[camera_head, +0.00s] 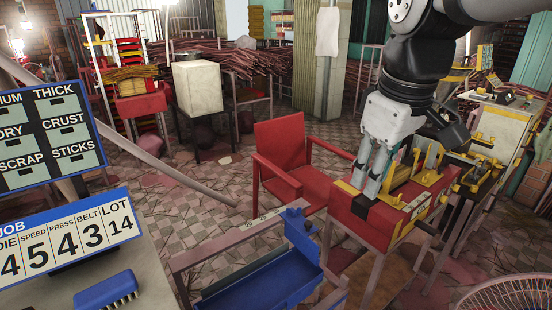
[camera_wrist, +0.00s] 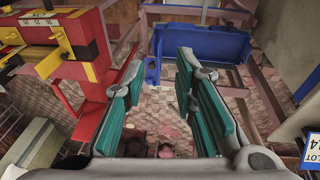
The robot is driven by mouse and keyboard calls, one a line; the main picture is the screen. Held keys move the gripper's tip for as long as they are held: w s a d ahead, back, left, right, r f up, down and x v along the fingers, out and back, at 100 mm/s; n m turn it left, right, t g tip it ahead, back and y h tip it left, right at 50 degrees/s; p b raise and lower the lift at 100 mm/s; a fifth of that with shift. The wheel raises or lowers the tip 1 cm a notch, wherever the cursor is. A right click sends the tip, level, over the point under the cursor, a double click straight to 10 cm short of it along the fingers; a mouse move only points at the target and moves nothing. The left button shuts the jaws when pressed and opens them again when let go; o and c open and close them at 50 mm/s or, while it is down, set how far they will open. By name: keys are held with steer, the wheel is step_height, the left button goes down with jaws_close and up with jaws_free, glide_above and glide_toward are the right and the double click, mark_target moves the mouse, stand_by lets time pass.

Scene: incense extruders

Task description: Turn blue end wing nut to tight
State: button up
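My gripper (camera_head: 366,188) hangs fingers-down in front of the left end of the red extruder in the head view. In the wrist view my gripper (camera_wrist: 160,72) is open, its two green-padded fingers apart with nothing between them but floor and blue parts beyond. A blue trough-like body (camera_head: 262,284) stands on a frame left of my gripper; it also shows beyond my fingers in the wrist view (camera_wrist: 205,43). An upright blue bracket (camera_head: 297,224) rises at its end, and a small blue piece (camera_wrist: 152,71) shows between my fingertips. I cannot make out a wing nut clearly.
The red extruder (camera_head: 368,224) with yellow clamps stands close by my fingers. A red chair (camera_head: 282,143) is behind. A job board (camera_head: 65,245) and a blue brush (camera_head: 106,291) are at the left. A wire fan guard (camera_head: 510,295) is at lower right.

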steer(key=w+a+f+n+g+b, duration=0.1)
steer(key=w+a+f+n, duration=0.15)
steer(key=w, duration=0.45)
steer(key=w+a+f+n+b, duration=0.1)
steer(key=w+f+n, duration=0.15)
steer(key=w, duration=0.45)
steer(key=n+g+b, duration=0.1)
steer(key=n+g, duration=0.1)
steer(key=n, duration=0.5)
glide_above(294, 212)
step_height(294, 212, down, 10)
step_height(294, 212, down, 13)
steer(key=shift+w+f, duration=0.1)
steer(key=shift+w, duration=0.05)
jaws_close()
